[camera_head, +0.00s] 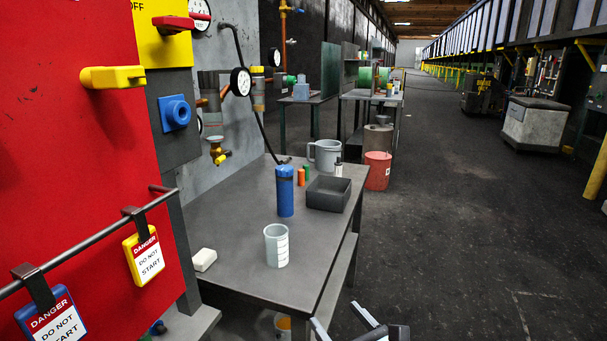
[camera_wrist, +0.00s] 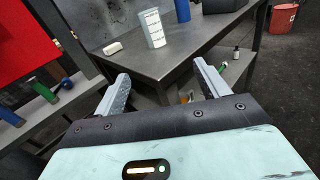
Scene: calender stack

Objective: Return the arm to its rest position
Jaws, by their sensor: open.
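My gripper (camera_head: 345,326) shows at the bottom edge of the head view, in front of the grey table's front right corner. In the wrist view my gripper (camera_wrist: 162,90) has its two fingers wide apart with nothing between them. It is apart from the table (camera_head: 230,210) and everything on it. The table's dark top also shows in the wrist view (camera_wrist: 185,38). Most of my arm is out of the head view.
On the table stand a measuring cup (camera_head: 276,246), a blue bottle (camera_head: 285,191), a dark tray (camera_head: 327,194), a grey jug (camera_head: 324,155) and a white block (camera_head: 203,260). A red panel (camera_head: 75,120) with danger tags is at left.

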